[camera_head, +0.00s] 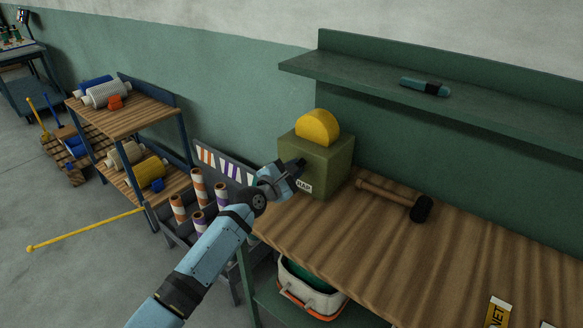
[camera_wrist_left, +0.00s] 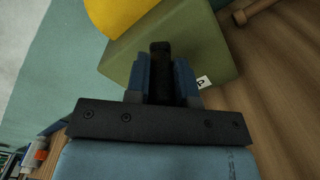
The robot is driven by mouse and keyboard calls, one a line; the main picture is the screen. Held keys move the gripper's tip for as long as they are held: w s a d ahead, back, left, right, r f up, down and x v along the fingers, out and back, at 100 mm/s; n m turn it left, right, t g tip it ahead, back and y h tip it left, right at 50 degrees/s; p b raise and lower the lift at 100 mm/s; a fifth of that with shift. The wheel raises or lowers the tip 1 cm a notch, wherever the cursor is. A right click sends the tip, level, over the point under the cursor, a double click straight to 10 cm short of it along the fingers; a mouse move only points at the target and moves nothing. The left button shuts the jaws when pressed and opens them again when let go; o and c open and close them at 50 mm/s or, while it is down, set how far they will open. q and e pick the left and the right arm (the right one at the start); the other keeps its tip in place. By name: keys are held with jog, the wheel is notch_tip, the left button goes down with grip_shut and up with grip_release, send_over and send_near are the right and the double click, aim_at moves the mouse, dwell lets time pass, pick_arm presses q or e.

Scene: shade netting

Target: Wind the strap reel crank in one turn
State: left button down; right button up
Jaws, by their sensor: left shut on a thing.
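The strap reel is an olive-green box (camera_head: 325,165) with a yellow round drum (camera_head: 318,127) on top, standing at the left end of the wooden workbench. A small white label (camera_head: 304,186) is on its front. In the left wrist view the box (camera_wrist_left: 205,45) lies just beyond my fingers. My left gripper (camera_head: 287,172) is at the box's front face, its blue fingers closed on the dark crank handle (camera_wrist_left: 160,62). The crank's arm is mostly hidden behind the gripper. My right gripper is out of view.
A mallet (camera_head: 395,198) lies on the bench (camera_head: 430,260) right of the reel. A green shelf (camera_head: 470,105) above holds a blue-black tool (camera_head: 425,86). A rack of striped rolls (camera_head: 198,192) stands below my left arm. A white-orange cooler (camera_head: 310,295) sits under the bench.

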pick_arm(q)
jog(key=shift+s+f+m, duration=0.1)
jog(key=shift+m, duration=0.2)
jog(key=c, duration=1)
grip_release()
jog(key=p+v, duration=0.1)
jog(key=v, duration=1.2)
jog(key=shift+s+a, duration=0.25)
jog(key=shift+s, duration=0.1)
